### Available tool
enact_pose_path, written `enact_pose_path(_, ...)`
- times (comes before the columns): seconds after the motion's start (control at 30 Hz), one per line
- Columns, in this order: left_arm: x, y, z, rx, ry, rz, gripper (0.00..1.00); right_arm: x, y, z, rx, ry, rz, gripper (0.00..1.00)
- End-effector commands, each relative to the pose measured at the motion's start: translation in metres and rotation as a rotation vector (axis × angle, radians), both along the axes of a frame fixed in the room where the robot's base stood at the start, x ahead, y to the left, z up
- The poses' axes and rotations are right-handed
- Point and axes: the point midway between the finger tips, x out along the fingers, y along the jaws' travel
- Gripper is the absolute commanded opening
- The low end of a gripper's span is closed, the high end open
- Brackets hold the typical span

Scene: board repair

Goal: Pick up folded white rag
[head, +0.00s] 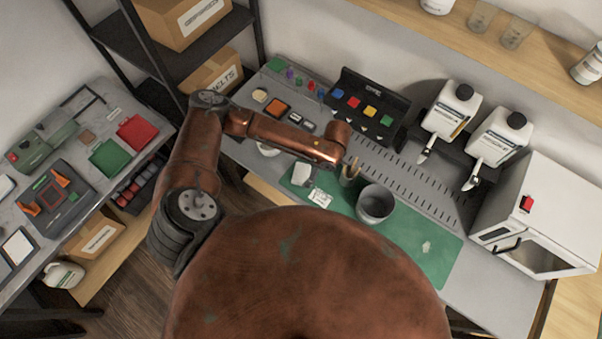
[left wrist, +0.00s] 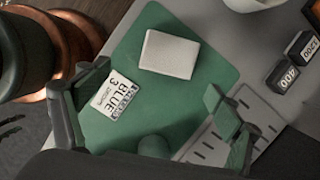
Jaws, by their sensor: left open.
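The folded white rag (head: 300,173) lies flat on the green mat (head: 435,262), left of the grey bowl in the head view. In the left wrist view the rag (left wrist: 169,54) is a clear pale rectangle near the upper middle, on the mat (left wrist: 205,90). My left gripper (left wrist: 150,115) is open and empty, its fingers spread wide above the mat. The rag lies ahead of the fingers, apart from them. In the head view the left gripper (head: 348,172) is small, below the copper wrist, with its fingertips unclear. My right gripper is not in view.
A printed card (left wrist: 118,95) reading BLUE 3 lies beside the rag. A grey bowl (head: 376,205) stands on the mat. Small black labelled boxes (left wrist: 300,46) and a white bowl (left wrist: 250,4) are near the mat. White bottles (head: 452,108) and a white oven (head: 540,215) stand right.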

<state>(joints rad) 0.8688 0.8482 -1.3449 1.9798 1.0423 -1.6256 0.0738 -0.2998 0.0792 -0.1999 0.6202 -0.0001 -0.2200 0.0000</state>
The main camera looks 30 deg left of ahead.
Motion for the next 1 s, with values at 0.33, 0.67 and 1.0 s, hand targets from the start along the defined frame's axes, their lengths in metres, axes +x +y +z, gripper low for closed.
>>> enact_pose_path(0.33, 0.001, 0.018, -0.022, 0.026, 0.008, 0.004, 0.85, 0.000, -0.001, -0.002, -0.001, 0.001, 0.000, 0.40)
enact_pose_path(0.67, 0.002, 0.032, -0.063, 0.025, 0.008, 0.004, 0.85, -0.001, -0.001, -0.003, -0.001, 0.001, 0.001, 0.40)
enact_pose_path(1.0, 0.002, 0.034, -0.071, 0.023, 0.006, 0.003, 0.85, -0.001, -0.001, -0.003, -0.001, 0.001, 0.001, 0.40)
